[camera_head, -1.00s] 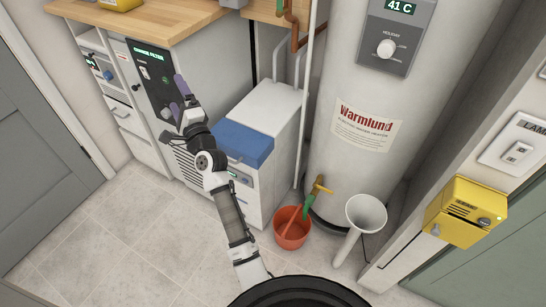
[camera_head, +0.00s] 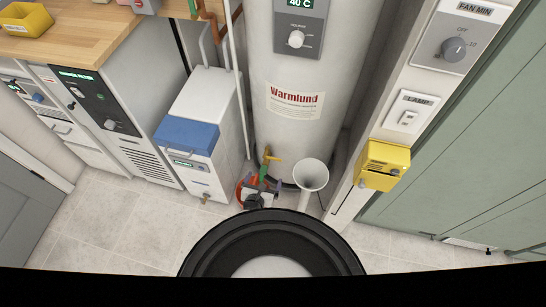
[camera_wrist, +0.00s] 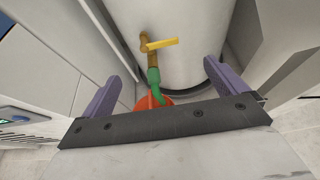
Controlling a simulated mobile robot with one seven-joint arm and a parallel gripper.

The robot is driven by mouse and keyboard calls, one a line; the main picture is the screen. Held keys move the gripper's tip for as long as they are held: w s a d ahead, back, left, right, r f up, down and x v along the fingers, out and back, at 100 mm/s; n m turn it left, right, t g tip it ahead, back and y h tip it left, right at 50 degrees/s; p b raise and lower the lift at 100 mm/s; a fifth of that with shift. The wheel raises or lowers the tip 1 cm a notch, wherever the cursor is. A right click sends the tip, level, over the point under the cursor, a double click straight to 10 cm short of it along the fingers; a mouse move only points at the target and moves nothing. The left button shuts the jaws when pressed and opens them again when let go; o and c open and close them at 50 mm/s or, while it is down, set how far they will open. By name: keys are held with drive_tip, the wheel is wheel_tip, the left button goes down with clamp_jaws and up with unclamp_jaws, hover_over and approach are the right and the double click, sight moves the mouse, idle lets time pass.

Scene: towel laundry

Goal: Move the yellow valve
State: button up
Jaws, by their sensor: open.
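The yellow valve (camera_head: 273,158) is a small lever on a brass tap low on the front of the white water heater (camera_head: 296,130). In the wrist view the yellow valve (camera_wrist: 162,43) points to the right, with a green hose (camera_wrist: 153,77) hanging below the tap. The valve lies beyond the fingertips, with no visible contact.
A white funnel (camera_head: 311,174) stands close on the right. A white unit with a blue lid (camera_head: 188,134) stands on the left. A yellow box (camera_head: 383,165) is on the right wall.

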drive_tip(key=b+x, duration=0.5)
drive_tip(key=x, duration=0.8)
drive_tip(key=shift+r, duration=0.1)
